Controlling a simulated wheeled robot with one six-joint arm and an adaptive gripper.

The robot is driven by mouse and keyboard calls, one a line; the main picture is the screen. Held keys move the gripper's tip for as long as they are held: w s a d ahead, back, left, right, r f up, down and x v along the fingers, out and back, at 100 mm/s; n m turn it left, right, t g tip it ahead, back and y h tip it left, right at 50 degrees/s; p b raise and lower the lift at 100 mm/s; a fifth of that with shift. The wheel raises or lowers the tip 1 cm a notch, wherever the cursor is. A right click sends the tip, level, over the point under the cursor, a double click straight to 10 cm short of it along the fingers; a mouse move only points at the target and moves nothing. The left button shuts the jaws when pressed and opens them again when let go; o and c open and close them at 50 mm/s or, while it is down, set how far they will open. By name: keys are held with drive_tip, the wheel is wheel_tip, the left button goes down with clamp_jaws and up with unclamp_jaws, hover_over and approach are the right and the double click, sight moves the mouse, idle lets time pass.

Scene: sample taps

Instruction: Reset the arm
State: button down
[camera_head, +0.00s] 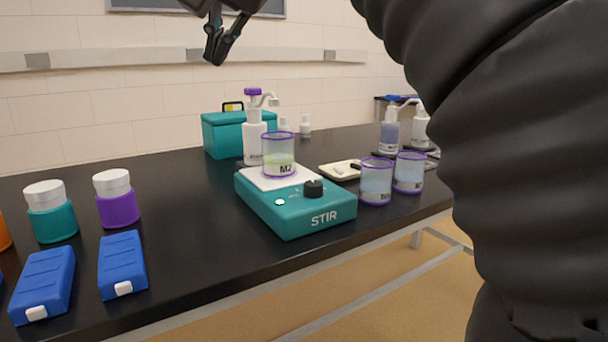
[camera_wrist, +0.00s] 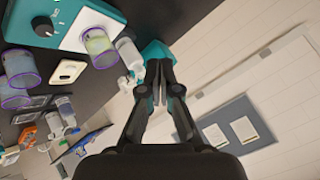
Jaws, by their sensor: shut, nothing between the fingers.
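My gripper (camera_head: 214,56) is at the top of the head view, raised well above the black bench and in front of the wall. It is shut and empty. In the wrist view my gripper (camera_wrist: 159,66) shows its two fingers together, with the bench tilted at the left. My dark arm fills the right side of the head view. No object is touching the gripper.
A teal stirrer (camera_head: 297,213) carries a beaker (camera_head: 278,155) marked M2. Two beakers (camera_head: 376,181) (camera_head: 409,173) stand right of it. Behind are a pump bottle (camera_head: 253,135) and a teal box (camera_head: 222,134). Blue cases (camera_head: 122,265) and capped jars (camera_head: 117,198) sit at left.

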drive_tip(key=s+d+f+g+h, duration=0.1)
drive_tip(key=s+d+f+h, duration=0.15)
drive_tip(key=d+f, duration=1)
drive_tip(key=s+d+f+h, duration=0.2)
drive_tip(key=s+d+f, duration=0.2)
drive_tip(key=d+f, duration=0.85)
drive_tip(key=s+d+f, duration=0.1)
drive_tip(key=s+f, duration=0.3)
drive_tip(key=f, duration=0.5)
drive_tip(key=s+f+n+h, duration=0.1)
drive_tip(key=s+f, duration=0.3)
drive_tip(key=f, duration=0.6)
drive_tip(key=shift+d+f+g, duration=0.3)
drive_tip(key=shift+d+g, duration=0.1)
idle(1.5)
drive_tip(key=shift+d, duration=0.15)
idle(1.1)
